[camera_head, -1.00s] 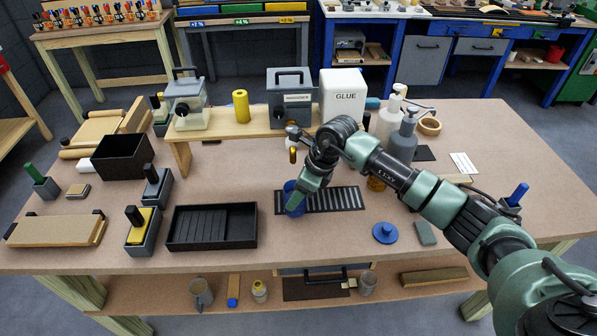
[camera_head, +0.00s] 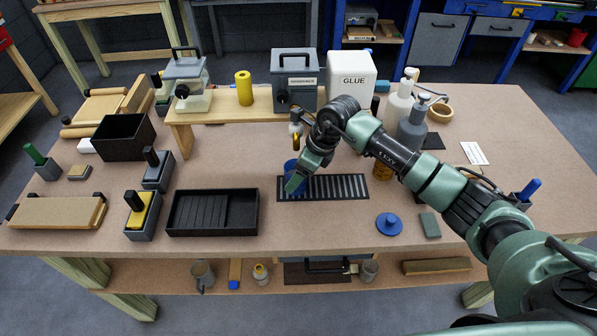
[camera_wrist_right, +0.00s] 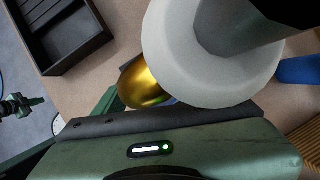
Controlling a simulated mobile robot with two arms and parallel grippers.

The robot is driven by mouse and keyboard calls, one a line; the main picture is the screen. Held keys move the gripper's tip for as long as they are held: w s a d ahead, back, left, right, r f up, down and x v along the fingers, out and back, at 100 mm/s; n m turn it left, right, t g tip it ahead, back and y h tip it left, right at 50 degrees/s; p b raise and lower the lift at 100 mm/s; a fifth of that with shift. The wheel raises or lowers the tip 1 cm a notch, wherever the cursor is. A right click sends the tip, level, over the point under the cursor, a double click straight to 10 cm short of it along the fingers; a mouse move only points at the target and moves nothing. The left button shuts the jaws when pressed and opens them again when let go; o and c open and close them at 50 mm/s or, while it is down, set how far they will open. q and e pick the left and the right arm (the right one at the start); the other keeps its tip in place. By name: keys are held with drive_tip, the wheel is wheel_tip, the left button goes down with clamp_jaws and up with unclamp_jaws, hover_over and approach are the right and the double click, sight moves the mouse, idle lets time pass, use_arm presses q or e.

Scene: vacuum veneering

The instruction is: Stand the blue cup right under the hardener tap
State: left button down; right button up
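The blue cup (camera_head: 290,165) is at the left part of the slatted dark grate (camera_head: 345,187), mostly hidden by my right gripper (camera_head: 295,185). The gripper is at the cup, but its fingers' opening is hidden. The hardener box (camera_head: 293,70) stands on the wooden riser, with a black knob (camera_head: 282,98) on its front. A brass spout (camera_head: 296,140) hangs in front of the riser, above the cup in the picture. In the right wrist view a brass part (camera_wrist_right: 140,85) and a pale round disc (camera_wrist_right: 160,40) are close before the gripper. My left gripper is not in view.
The white glue box (camera_head: 352,90) and two pump bottles (camera_head: 398,105) stand right of the hardener. A black tray (camera_head: 212,212) lies left of the grate. A blue lid (camera_head: 389,224) and a grey-green block (camera_head: 430,225) lie at the front right.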

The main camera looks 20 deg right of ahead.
drive_tip(key=shift+s+r, duration=0.15)
drive_tip(key=shift+r, duration=0.05)
drive_tip(key=shift+r+p, duration=0.25)
drive_tip(key=shift+p, duration=0.05)
drive_tip(key=shift+d+r, duration=0.15)
drive_tip(key=shift+r, duration=0.1)
use_arm(q)
drive_tip(key=b, duration=0.1)
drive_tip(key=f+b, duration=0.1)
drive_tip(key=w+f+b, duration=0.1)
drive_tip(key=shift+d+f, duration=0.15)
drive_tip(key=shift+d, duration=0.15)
use_arm(e)
drive_tip(key=v, duration=1.1)
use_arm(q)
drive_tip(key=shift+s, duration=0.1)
use_arm(e)
drive_tip(key=shift+s+d, duration=0.1)
